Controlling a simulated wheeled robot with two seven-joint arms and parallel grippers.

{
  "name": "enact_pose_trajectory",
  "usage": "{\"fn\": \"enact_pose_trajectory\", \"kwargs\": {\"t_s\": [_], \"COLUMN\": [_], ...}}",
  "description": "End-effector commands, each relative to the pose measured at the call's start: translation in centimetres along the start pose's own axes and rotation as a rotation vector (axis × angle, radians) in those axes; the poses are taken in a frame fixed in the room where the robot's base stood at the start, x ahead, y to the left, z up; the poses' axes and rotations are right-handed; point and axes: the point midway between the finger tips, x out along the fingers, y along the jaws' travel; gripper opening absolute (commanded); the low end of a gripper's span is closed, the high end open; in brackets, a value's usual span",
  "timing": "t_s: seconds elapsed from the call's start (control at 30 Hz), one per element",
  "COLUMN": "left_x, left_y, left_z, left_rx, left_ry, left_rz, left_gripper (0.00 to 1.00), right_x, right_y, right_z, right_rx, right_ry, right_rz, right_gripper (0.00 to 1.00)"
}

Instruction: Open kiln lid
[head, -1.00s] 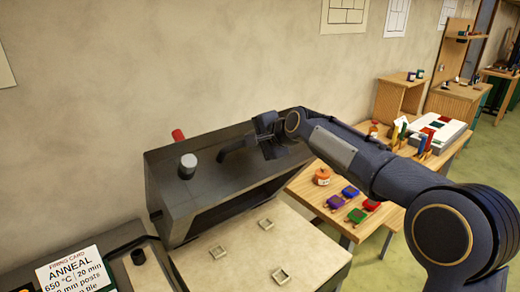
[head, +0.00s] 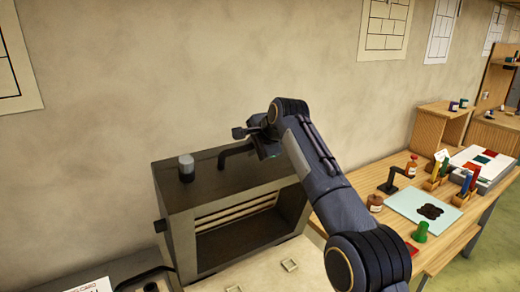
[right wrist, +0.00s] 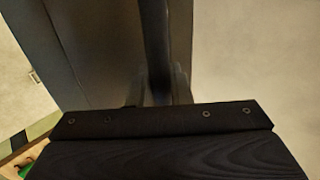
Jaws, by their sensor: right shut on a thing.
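The kiln lid (head: 178,215) is a dark grey box-shaped hood, raised and tipped back toward the wall, with its hollow underside facing forward. Pale ribbed lining shows inside it. A dark bar handle (head: 236,151) stands on its upper face, and it also shows as a dark upright bar in the right wrist view (right wrist: 156,45). My right gripper (head: 262,148) is at the handle's right end and is shut on it; its fingertips are mostly hidden. The pale kiln bed (head: 255,277) shows below the lid. My left gripper is not in view.
A grey capped knob (head: 186,167) stands on the lid. The wall (head: 120,100) is close behind. A wooden table (head: 440,255) at right holds a pale blue sheet (head: 405,203), a green piece (head: 420,232) and small bottles. A firing card (head: 90,286) lies at lower left.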

Motion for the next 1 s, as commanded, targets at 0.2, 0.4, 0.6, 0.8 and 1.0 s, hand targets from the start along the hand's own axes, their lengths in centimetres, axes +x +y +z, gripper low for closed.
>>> {"fn": "enact_pose_trajectory", "kwargs": {"t_s": [0.2, 0.4, 0.6, 0.8, 1.0], "left_x": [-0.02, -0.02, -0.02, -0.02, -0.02], "left_y": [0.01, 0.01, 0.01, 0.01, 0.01], "left_z": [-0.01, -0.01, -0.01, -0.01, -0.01], "left_rx": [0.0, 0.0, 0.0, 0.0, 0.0], "left_ry": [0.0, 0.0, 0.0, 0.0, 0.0], "left_rz": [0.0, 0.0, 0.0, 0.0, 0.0], "left_gripper": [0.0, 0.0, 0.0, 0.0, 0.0], "right_x": [0.33, 0.32, 0.3, 0.28, 0.27], "right_y": [-0.28, -0.34, -0.36, -0.36, -0.35], "right_z": [0.4, 0.43, 0.4, 0.39, 0.4], "right_rx": [0.002, 0.002, 0.002, 0.001, 0.001], "right_ry": [0.001, 0.001, 0.002, 0.002, 0.001], "right_rz": [0.0, 0.0, -0.001, -0.001, 0.0], "right_gripper": [0.0, 0.0, 0.0, 0.37, 0.37]}}
